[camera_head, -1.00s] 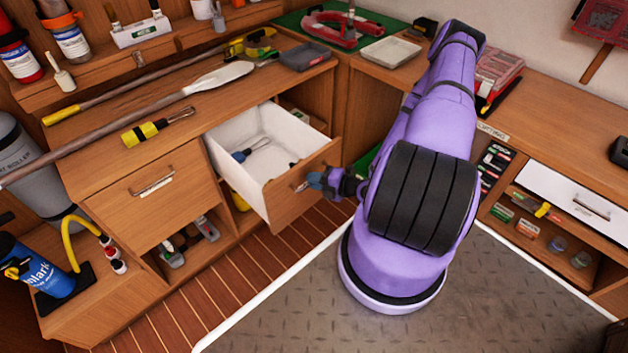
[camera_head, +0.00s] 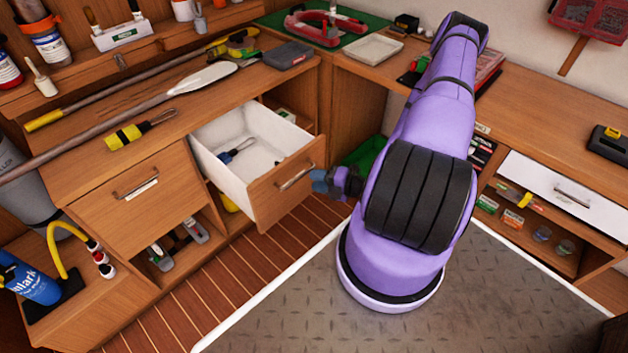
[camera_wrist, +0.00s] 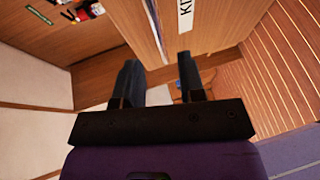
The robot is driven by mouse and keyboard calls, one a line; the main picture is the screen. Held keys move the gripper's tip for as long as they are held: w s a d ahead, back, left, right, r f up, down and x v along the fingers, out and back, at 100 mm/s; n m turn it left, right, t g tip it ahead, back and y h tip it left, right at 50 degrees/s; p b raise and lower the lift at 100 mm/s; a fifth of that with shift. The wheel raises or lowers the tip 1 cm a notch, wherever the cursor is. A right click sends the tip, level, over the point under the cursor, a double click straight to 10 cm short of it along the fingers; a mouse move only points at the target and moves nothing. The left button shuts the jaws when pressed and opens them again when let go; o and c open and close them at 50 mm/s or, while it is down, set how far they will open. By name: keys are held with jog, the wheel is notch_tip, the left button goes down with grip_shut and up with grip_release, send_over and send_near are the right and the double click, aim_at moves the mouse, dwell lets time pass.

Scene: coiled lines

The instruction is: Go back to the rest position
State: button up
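My gripper (camera_head: 325,183) is just right of the handle (camera_head: 297,176) of a pulled-out drawer (camera_head: 283,190), with a small gap showing. In the wrist view my gripper (camera_wrist: 158,78) has its two dark fingers apart and nothing held between them. The drawer has a white inside and a wooden front. A blue-handled tool (camera_head: 237,151) lies in it. My purple arm hides part of the corner behind it.
A second drawer (camera_head: 140,190) to the left is shut. A paddle (camera_head: 205,80) and a yellow-handled tool (camera_head: 140,130) lie on the left worktop. A white drawer (camera_head: 560,190) is at the right. The grey floor mat (camera_head: 300,310) is clear in front.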

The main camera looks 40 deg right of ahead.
jog(key=shift+s+d+r, duration=0.1)
jog(key=shift+s+d, duration=0.1)
jog(key=shift+s, duration=0.25)
jog(key=w+a+r+n+g+y, duration=0.1)
jog(key=a+r+n+g, duration=0.25)
jog(key=r+n, duration=0.65)
jog(key=w+a+r+n+g+y, duration=0.1)
jog(key=a+r+n+g, duration=0.1)
jog(key=r+n+g, duration=0.5)
jog(key=w+a+r+n+g+y, duration=0.1)
jog(key=a+r+n+g, duration=0.2)
jog(key=r+n, duration=0.9)
jog(key=s+a+r+n+t+h, duration=0.2)
jog(key=s+r+n+h, duration=0.3)
jog(key=r+n, duration=0.5)
jog(key=s+a+r+n+t+h, duration=0.3)
jog(key=s+r+n+h, duration=0.2)
jog(key=s+r+n, duration=0.5)
notch_tip(320, 180, up, 3)
jog(key=shift+a+r+n, duration=0.15)
jog(key=shift+r+n, duration=0.05)
jog(key=shift+n, duration=0.1)
